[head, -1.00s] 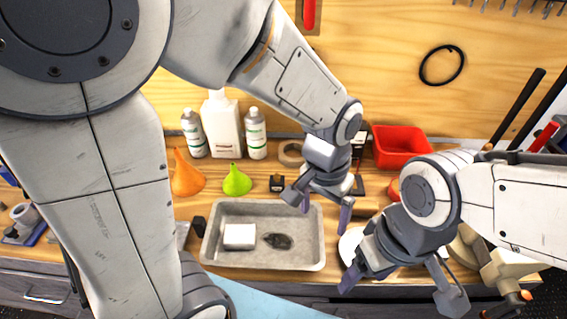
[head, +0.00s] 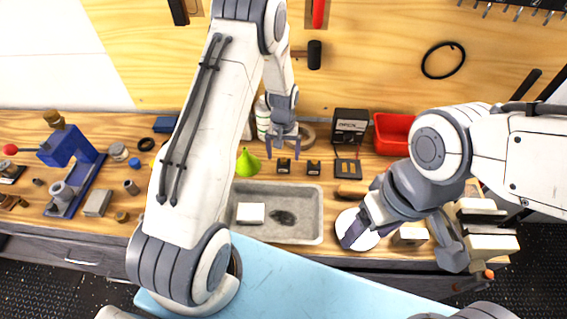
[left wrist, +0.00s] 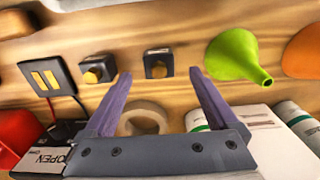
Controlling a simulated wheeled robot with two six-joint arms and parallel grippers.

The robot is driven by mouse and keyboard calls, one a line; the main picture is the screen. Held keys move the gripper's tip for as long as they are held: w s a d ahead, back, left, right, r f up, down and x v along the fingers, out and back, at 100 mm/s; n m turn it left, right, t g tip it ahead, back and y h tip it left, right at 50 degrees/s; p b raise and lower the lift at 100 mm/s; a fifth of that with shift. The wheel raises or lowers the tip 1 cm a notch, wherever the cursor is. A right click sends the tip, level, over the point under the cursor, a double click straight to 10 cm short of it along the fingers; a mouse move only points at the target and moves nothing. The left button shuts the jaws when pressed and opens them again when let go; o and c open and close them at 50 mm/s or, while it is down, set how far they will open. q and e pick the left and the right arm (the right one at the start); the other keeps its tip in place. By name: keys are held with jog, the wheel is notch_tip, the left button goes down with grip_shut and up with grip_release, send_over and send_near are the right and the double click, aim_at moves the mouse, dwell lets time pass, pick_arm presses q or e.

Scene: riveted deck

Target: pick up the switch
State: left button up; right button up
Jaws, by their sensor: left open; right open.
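I cannot tell for sure which is the switch. My left gripper (head: 283,152) is open and empty, just by the left box. In the left wrist view that box (left wrist: 158,63) shows between the fingertips (left wrist: 160,73), apart from them; the other box (left wrist: 97,69) is beside the left finger. My right gripper (head: 402,245) is open near a white disc.
A grey metal tray (head: 310,237) holds a white block and a dark lump. A green funnel (head: 247,164) is left of the boxes. A black box marked OPEN (head: 350,122) and a red bin (head: 392,134) stand behind right.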

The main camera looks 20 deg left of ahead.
aim_at(284, 160)
pick_arm(q)
jog(key=shift+f+p, duration=0.5)
jog(key=shift+f, duration=0.05)
notch_tip(284, 160, down, 3)
jog(key=shift+f+p, duration=0.1)
jog(key=shift+p, duration=0.7)
jog(key=shift+w+f, duration=0.1)
jog(key=shift+f, duration=0.45)
grip_shut()
jog(key=shift+r, duration=0.2)
